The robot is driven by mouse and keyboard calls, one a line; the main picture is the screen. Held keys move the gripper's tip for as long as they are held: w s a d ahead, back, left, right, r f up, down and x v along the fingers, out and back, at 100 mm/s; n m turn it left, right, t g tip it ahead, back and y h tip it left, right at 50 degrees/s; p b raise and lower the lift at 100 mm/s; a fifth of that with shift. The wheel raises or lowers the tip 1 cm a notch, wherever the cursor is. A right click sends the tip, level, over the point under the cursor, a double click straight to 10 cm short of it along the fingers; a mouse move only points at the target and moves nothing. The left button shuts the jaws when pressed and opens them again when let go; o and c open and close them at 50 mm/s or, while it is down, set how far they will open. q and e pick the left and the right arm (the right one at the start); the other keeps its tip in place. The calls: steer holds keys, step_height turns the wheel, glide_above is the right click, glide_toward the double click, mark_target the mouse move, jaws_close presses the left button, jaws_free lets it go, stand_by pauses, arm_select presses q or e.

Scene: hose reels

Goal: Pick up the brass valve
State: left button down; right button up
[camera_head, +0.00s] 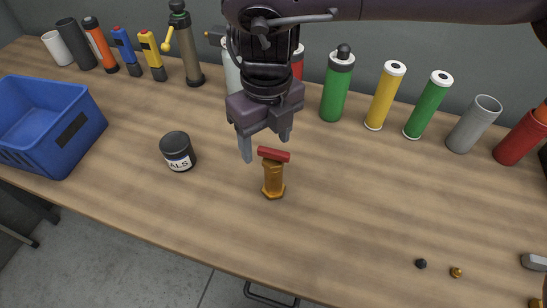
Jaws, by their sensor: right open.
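The brass valve (273,180) stands upright on the wooden table, near the middle of the view. It has a hexagonal base and a red handle (273,154) across its top. My right gripper (266,150) points down just above and behind the valve, with its fingers apart and nothing between them. Its left finger hangs beside the left end of the red handle. I cannot tell whether it touches the handle. My left gripper does not show.
Bottles and cylinders, such as a yellow one (384,96), line the back. Small parts (456,272) lie at front right. The table right of the valve is clear.

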mark_target(273, 158)
steer(key=shift+w+d+f+b, duration=0.3)
steer(key=shift+w+f+b, duration=0.15)
steer(key=shift+f, duration=0.25)
steer(key=shift+s+f, duration=0.25)
steer(key=shift+f, duration=0.15)
steer(key=f, duration=0.7)
steer(key=shift+w+d+f+p, duration=0.15)
steer(key=shift+w+d+p, duration=0.1)
steer(key=shift+p, duration=0.1)
steer(key=c, duration=1.2)
steer(key=shift+c, duration=0.6)
